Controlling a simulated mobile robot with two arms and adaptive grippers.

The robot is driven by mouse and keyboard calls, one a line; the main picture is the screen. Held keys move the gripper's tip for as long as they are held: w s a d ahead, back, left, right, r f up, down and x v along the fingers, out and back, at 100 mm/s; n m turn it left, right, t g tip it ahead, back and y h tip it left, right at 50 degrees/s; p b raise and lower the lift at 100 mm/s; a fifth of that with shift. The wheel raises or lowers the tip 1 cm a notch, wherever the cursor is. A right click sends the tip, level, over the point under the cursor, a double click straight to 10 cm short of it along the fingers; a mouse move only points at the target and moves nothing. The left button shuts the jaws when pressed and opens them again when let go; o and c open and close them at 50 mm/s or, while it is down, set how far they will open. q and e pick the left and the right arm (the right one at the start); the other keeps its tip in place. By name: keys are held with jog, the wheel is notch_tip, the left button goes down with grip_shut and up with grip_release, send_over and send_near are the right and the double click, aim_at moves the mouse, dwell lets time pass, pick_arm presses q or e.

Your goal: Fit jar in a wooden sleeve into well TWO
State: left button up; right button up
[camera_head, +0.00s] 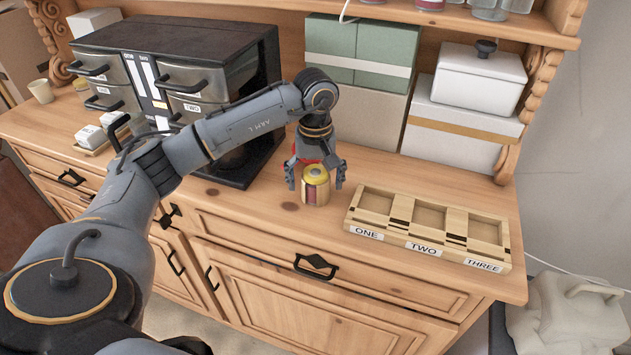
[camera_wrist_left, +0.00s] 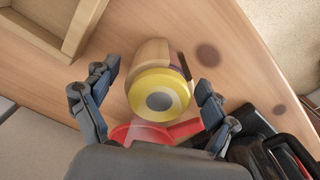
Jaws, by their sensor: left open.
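The jar in a wooden sleeve (camera_head: 315,186) stands upright on the dresser top, left of the well rack. It has a yellow lid with a grey centre, seen from above in the left wrist view (camera_wrist_left: 159,98). My left gripper (camera_head: 315,181) is open, with its fingers on either side of the jar; it also shows in the left wrist view (camera_wrist_left: 151,98). I cannot tell whether either finger touches the jar. The wooden rack (camera_head: 352,219) has wells labelled ONE, TWO and THREE; well TWO (camera_head: 429,217) is the middle one and looks empty. My right gripper is not in view.
A black drawer cabinet (camera_head: 262,85) stands behind and left of the jar. Green boxes (camera_head: 360,45) and a white lidded box (camera_head: 478,78) stand at the back. Something red (camera_wrist_left: 140,134) lies near the gripper's palm. The strip between jar and rack is clear.

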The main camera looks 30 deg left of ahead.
pick_arm(q)
jog(key=shift+f, duration=0.1)
jog(key=c, duration=1.5)
jog(key=shift+w+r+b, duration=0.1)
jog(key=shift+r+b, duration=0.3)
jog(key=shift+b, duration=0.15)
notch_tip(320, 180, up, 2)
jog(key=shift+r+b, duration=0.1)
jog(key=shift+b, duration=0.9)
jog(key=s+d+r+b, duration=0.2)
jog(key=s+d+r, duration=0.5)
jog(key=s+r, duration=0.3)
jog(key=shift+s+d, duration=0.3)
jog(key=shift+s, duration=0.75)
